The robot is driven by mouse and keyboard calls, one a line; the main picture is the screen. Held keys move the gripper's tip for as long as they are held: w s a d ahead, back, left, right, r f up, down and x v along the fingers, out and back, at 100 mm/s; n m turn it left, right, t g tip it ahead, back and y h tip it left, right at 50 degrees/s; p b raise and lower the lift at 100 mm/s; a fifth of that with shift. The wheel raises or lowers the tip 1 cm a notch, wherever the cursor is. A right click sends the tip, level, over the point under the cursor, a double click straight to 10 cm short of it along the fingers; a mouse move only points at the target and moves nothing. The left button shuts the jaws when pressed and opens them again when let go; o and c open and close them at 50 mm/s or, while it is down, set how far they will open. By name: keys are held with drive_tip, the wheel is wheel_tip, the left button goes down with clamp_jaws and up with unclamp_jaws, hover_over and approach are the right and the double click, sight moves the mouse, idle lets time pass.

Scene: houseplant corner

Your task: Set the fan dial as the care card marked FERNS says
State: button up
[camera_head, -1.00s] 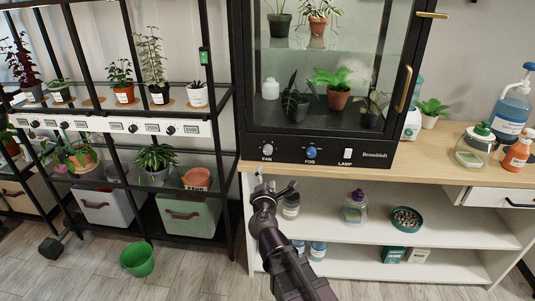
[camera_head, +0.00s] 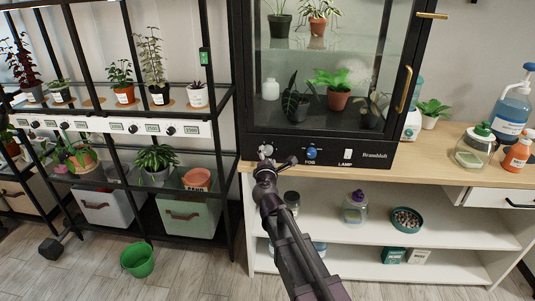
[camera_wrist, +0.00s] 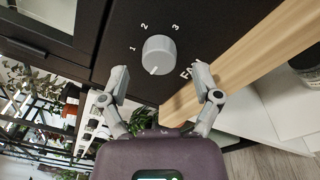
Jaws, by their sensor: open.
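The fan dial (camera_wrist: 158,55) is a round grey knob on the black cabinet panel, with 1, 2 and 3 printed around it. In the wrist view its pale pointer mark faces the bottom of the picture, not at any of those three numbers. My gripper (camera_wrist: 161,72) is open, with one fingertip on each side of the dial's lower edge; I cannot tell if they touch it. In the head view the dial (camera_head: 266,150) is partly behind my gripper (camera_head: 273,162), which covers the FAN label. No card reading FERNS is legible.
The blue FOG dial (camera_head: 311,153) and white LAMP switch (camera_head: 348,154) sit to the right on the same panel. A wooden counter edge (camera_wrist: 240,50) runs close by my gripper. Plant shelves stand to the left, with a green bucket (camera_head: 138,260) on the floor.

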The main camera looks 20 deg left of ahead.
drive_tip(key=shift+x, duration=1)
clamp_jaws()
